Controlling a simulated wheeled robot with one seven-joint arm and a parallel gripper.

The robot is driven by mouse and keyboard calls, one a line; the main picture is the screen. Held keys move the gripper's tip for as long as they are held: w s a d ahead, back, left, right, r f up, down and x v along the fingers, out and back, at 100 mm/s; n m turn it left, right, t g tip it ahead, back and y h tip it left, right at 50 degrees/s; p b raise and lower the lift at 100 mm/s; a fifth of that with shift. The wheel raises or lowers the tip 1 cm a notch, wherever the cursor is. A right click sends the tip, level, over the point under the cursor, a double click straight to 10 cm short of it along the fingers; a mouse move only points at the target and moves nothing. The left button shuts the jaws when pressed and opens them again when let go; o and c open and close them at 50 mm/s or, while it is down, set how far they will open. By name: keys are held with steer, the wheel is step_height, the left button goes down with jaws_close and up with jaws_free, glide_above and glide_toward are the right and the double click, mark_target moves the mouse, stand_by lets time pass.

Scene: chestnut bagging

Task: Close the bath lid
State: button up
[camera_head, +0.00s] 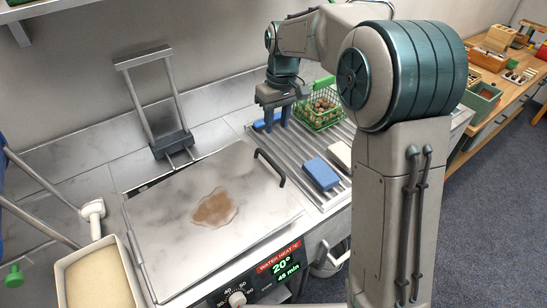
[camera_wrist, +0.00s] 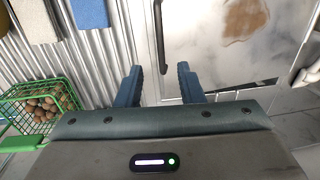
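The bath lid (camera_head: 165,225) is a broad metal plate with a brown stain. It lies over the bath, looking flat and down, though I cannot tell whether it is fully seated. Its black handle (camera_head: 270,167) runs along the right edge. In the wrist view the lid (camera_wrist: 200,60) fills the upper right, and the handle (camera_wrist: 159,35) shows ahead of the fingers. My gripper (camera_head: 276,124) is above the ribbed draining surface, behind the handle and left of the green basket. In the wrist view my gripper (camera_wrist: 160,74) is open, with nothing between its fingers.
A green wire basket (camera_head: 320,112) of chestnuts stands on the ribbed drainer (camera_head: 295,155), near a blue block (camera_head: 320,173) and a beige block (camera_head: 340,153). An upright metal frame (camera_head: 136,105) stands behind the lid. A pale tray (camera_head: 98,280) is at front left.

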mark_target(273, 163)
steer(key=f, duration=0.4)
steer(key=f+p, duration=0.1)
steer(key=f, duration=0.3)
steer(key=a+f, duration=0.1)
steer(key=f, duration=0.4)
steer(key=shift+s+f+p, duration=0.1)
steer(key=shift+s+p, duration=0.25)
jaws_close()
